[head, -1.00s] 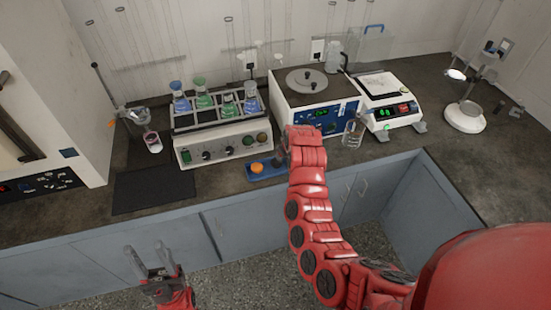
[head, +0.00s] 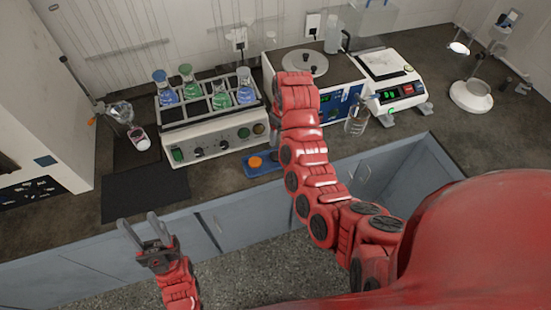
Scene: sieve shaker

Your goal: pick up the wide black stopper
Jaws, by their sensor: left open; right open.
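I cannot pick out the wide black stopper for certain. A small dark object (head: 522,88) lies on the counter at the far right, too small to identify. A blue tray (head: 265,172) at the counter's front edge holds an orange piece (head: 255,161), and part of the tray is beside my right arm. My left gripper (head: 138,221) is open and empty, low in front of the cabinets. My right arm reaches up over the counter toward the white device with the round lid. Its wrist hides the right gripper's fingers.
A rack (head: 205,143) with several blue and green flasks stands behind a black mat (head: 145,194). The white device (head: 345,103), a balance (head: 388,80), a glass beaker (head: 356,122) and a white stand (head: 471,96) stand to the right. The counter's right part is mostly clear.

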